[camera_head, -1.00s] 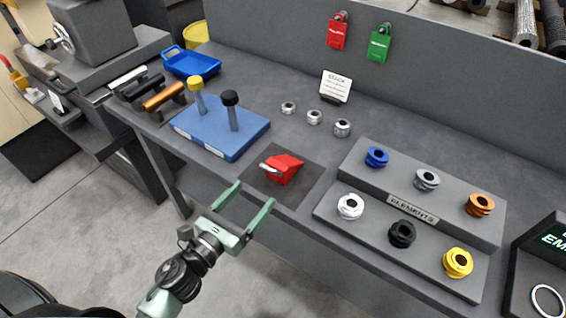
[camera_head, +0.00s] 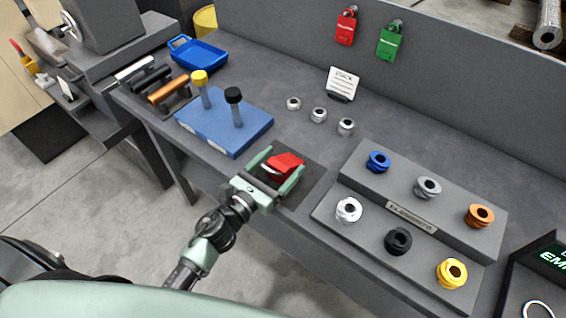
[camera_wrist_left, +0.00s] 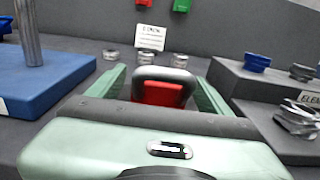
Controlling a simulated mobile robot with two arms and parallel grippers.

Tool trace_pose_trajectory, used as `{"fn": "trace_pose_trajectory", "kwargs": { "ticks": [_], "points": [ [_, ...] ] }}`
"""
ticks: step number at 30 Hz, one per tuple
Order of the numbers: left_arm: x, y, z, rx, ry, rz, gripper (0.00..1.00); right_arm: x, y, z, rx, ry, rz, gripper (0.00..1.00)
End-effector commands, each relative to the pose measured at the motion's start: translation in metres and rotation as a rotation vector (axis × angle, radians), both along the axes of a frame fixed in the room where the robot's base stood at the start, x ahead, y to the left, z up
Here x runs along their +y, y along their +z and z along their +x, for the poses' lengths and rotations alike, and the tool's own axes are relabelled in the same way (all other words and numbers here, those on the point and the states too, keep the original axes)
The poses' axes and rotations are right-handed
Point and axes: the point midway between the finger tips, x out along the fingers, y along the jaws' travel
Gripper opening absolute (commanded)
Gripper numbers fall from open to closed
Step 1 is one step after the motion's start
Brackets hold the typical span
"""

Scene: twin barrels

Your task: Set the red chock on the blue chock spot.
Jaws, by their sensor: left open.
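The red chock (camera_head: 287,164) lies on a dark square mat (camera_head: 313,176) near the table's front edge. It has a light metal handle on its near side. My left gripper (camera_head: 281,168) is open, with one finger on each side of the chock. In the left wrist view the red chock (camera_wrist_left: 160,93) and its metal loop sit between the two open fingers. I cannot tell whether the fingers touch it. I see no spot that is clearly a blue chock spot. My right gripper is not in view.
A blue block (camera_head: 225,128) with yellow-topped and black-topped posts stands left of the mat. A grey stepped rack (camera_head: 420,215) with several coloured rings stands right. Three metal rings (camera_head: 319,115) lie behind. A blue tray (camera_head: 197,54) is at the far left.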

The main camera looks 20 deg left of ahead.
Motion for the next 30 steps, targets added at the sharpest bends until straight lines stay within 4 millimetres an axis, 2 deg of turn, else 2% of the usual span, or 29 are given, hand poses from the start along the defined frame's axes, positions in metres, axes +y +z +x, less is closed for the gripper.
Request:
{"fn": "trace_pose_trajectory", "kwargs": {
  "ticks": [7, 8, 16, 25, 30],
  "points": [
    [-0.001, -0.001, 0.002, 0.001, 0.000, 0.000, 0.80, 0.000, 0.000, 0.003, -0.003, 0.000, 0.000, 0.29],
    [-0.001, -0.001, 0.002, 0.001, 0.000, 0.000, 0.74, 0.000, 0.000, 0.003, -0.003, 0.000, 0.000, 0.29],
    [-0.001, -0.001, 0.002, 0.001, 0.000, 0.000, 0.00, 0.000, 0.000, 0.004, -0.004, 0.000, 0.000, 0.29],
    [-0.001, 0.003, 0.002, -0.003, -0.001, 0.001, 0.00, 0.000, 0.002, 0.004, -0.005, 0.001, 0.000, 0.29],
    [-0.001, 0.018, 0.003, -0.005, -0.003, 0.004, 0.00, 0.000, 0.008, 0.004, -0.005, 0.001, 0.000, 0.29]
  ]
}}
